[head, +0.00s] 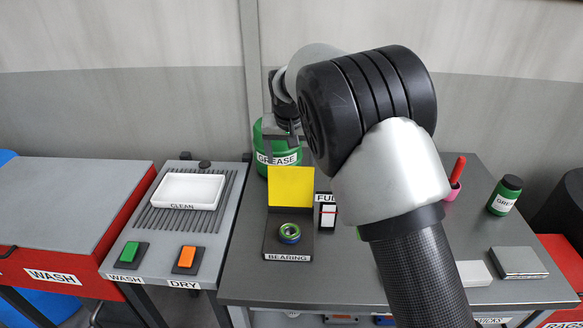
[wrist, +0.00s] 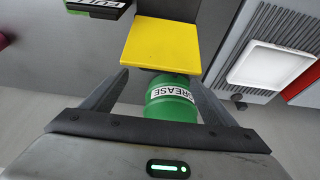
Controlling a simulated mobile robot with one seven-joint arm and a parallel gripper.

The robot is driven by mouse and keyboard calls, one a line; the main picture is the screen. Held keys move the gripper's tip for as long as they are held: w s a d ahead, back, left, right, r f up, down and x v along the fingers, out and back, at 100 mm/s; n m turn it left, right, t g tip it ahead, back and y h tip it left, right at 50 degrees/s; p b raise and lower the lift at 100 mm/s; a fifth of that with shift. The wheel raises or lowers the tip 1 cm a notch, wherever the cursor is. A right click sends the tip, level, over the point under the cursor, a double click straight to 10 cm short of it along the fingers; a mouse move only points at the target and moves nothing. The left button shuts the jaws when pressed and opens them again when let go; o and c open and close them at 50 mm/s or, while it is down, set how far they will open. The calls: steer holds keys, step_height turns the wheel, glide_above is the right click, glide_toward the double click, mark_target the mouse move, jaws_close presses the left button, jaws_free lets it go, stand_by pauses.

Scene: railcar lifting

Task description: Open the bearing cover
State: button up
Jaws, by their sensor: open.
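The bearing box (head: 265,247), labelled BEARING, sits on the grey bench. Its yellow cover (head: 290,187) stands raised at the back of the box, so the box is open and the ring-shaped bearing (head: 289,233) shows inside. My gripper (head: 283,140) is above and behind the cover, in front of the green grease tub (head: 277,158). In the wrist view my gripper (wrist: 158,78) is open, with its fingers spread and nothing visibly held. The yellow cover (wrist: 160,45) appears beyond the fingertips there; whether they touch it I cannot tell.
A narrow box labelled FU… (head: 328,214) stands just right of the bearing box, partly hidden by my arm. A white CLEAN tray (head: 188,190) is on the left. A green bottle (head: 505,196) and pink cup (head: 452,190) stand at right. The bench front near the bearing box is clear.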

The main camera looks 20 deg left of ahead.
steer(key=v, duration=1)
steer(key=s+d+r+m, duration=0.1)
steer(key=s+d+r, duration=0.25)
steer(key=d, duration=0.35)
steer(key=s+d+r, duration=0.3)
steer(key=s+d, duration=0.1)
steer(key=d, duration=0.4)
steer(key=s+d+r+m, duration=0.1)
steer(key=s+d+r, duration=0.25)
steer(key=d, duration=0.35)
steer(key=s+d+f+p, duration=0.1)
steer(key=s+d+f, duration=0.1)
steer(key=s+d, duration=0.4)
steer(key=s+d+f+t+h, duration=0.1)
steer(key=s+d, duration=0.5)
steer(key=s, duration=0.7)
steer(key=shift+f+m+t+p, duration=0.3)
steer(key=shift+f+m+p, duration=0.1)
steer(key=shift+f, duration=0.15)
